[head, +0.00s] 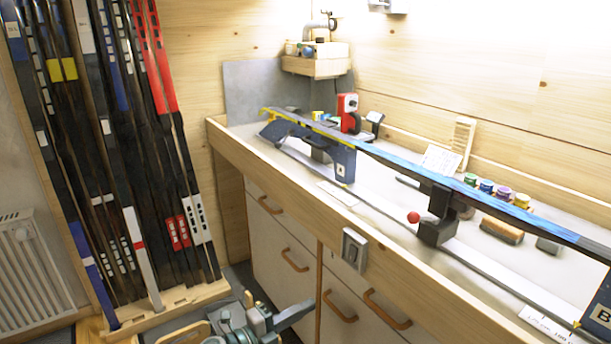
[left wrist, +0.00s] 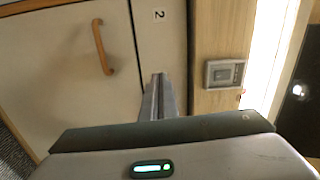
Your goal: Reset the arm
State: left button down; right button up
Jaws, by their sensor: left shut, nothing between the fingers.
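My left gripper (head: 296,312) is low in the head view, in front of the bench's cabinet doors. Its grey fingers are together with nothing between them, and they point right toward the cabinet fronts. In the left wrist view the closed fingers (left wrist: 157,98) point up the picture toward a cabinet front with a "2" label. My right gripper is in neither view.
The wooden bench (head: 300,190) carries a blue ski (head: 390,160) on supports, a red waxing iron (head: 347,108) and several small jars. Wooden handles (head: 338,308) and a wall socket box (head: 354,249) stick out from its front. Upright skis (head: 110,140) stand left.

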pick_arm(q)
jog(key=s+a+f+n+t+y+p, duration=0.1)
jog(key=s+a+f+n+y, duration=0.3)
jog(key=f, duration=0.4)
jog(key=s+a+f+n+y+p, duration=0.1)
jog(key=s+a+f+n+y, duration=0.25)
jog(key=f+n, duration=0.4)
jog(key=s+a+f+n+t+y+p, duration=0.1)
jog(key=s+a+f+n+y, duration=0.15)
jog(key=a+f+n, duration=0.4)
jog(key=s+a+f+n+g+y, duration=0.1)
jog(key=s+f+n+g, duration=0.1)
jog(key=s+f, duration=0.5)
jog(key=s+a+f+n+g+y+p, duration=0.1)
jog(key=s+a+f+n+g, duration=0.1)
jog(key=s+f, duration=0.5)
jog(key=s+a+f+n+g+y, duration=0.1)
jog(key=s+f+n+g, duration=0.2)
jog(key=s, duration=1.4)
notch_tip(320, 180, down, 4)
jog(key=shift+a+r+n, duration=0.1)
jog(key=shift+a+n, duration=0.2)
jog(key=shift+n, duration=0.1)
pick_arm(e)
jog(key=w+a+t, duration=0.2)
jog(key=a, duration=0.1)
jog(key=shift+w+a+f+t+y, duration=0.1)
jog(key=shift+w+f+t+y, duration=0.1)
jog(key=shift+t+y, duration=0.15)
